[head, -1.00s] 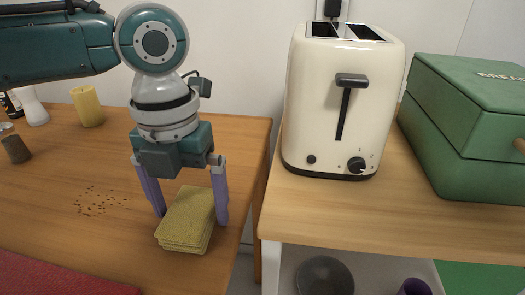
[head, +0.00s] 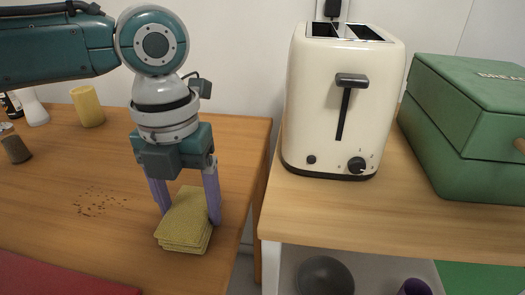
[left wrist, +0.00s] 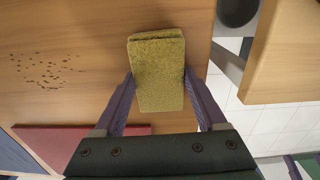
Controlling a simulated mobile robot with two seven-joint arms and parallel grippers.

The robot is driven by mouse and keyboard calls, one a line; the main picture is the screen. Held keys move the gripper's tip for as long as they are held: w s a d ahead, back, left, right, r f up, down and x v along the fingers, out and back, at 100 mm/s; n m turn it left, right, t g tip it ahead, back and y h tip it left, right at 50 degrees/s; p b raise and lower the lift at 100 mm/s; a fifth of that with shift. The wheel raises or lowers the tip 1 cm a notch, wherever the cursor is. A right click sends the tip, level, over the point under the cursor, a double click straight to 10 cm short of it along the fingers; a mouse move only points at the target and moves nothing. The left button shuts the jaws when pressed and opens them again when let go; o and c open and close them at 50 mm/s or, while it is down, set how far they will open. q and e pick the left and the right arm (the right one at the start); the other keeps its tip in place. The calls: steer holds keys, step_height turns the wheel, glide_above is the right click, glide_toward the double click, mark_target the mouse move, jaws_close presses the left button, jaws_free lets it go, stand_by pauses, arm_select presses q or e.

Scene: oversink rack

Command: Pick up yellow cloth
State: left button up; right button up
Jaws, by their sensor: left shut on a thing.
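The yellow cloth (head: 186,222) is a folded, textured stack lying on the wooden table near its right edge in the head view. It also shows in the left wrist view (left wrist: 158,72), between the fingertips. My left gripper (head: 188,213) points down over the cloth, with one purple finger on each side. The fingers are shut on the cloth's two sides, and the cloth appears to rest on the table. In the left wrist view the fingers (left wrist: 158,82) touch its left and right edges.
Brown crumbs (head: 98,202) lie left of the cloth. A red mat (head: 55,278) is at the front left. A yellow cup (head: 87,107) and small containers stand behind. A cream toaster (head: 335,105) and a green bread box (head: 470,125) stand on the right counter, across a gap.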

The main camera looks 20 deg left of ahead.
mark_target(190, 209)
arm_select(q)
step_height(190, 209, up, 20)
steer(key=p, duration=0.5)
